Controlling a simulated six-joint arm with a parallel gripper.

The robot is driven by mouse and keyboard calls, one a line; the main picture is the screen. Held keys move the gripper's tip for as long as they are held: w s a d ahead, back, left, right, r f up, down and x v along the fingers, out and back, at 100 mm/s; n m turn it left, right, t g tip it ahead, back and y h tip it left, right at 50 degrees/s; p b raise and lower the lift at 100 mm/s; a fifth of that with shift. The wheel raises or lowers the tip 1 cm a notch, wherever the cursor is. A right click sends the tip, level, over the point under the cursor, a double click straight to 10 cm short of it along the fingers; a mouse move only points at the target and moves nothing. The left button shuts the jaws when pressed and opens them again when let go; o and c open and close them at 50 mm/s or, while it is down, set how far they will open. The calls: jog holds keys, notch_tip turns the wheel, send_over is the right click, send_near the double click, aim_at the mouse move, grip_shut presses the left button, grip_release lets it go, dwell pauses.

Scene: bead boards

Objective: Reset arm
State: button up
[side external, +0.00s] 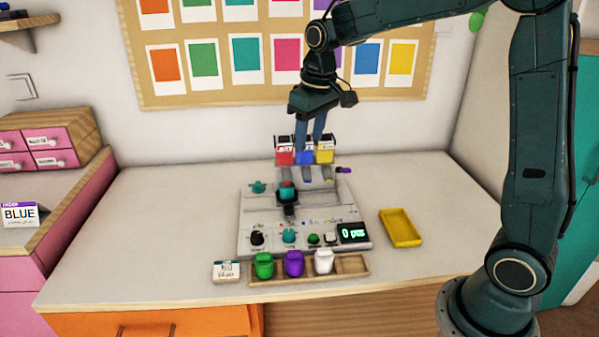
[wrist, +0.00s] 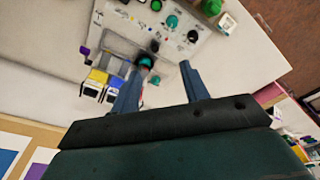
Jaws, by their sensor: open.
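My gripper (side external: 310,133) is raised over the back of the white table, in front of the pinboard, with its fingers pointing down. In the wrist view my gripper (wrist: 158,88) shows two blue fingers apart with nothing between them. In the side view the fingertips overlap the row of red, blue and yellow containers (side external: 325,156) behind the grey machine; I cannot tell how far apart they are in depth. The grey machine (side external: 255,215) stands below and in front, with teal and black knobs and a small display. It also shows in the wrist view (wrist: 185,55).
A wooden tray (side external: 352,265) at the front holds green, purple and white jars. A yellow tray (side external: 401,228) lies to the right of the machine. A small labelled box (side external: 226,272) is at front left. The table's left side is clear.

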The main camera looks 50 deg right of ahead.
jog(key=s+a+r+t, duration=0.1)
jog(key=s+a+t, duration=0.1)
jog(key=s, duration=1)
jog(key=s+a+r+t, duration=0.1)
jog(key=s+a, duration=0.1)
jog(key=s, duration=1)
jog(key=shift+s+r+t, duration=0.3)
jog(key=shift+s+t, duration=0.05)
jog(key=shift+t, duration=0.05)
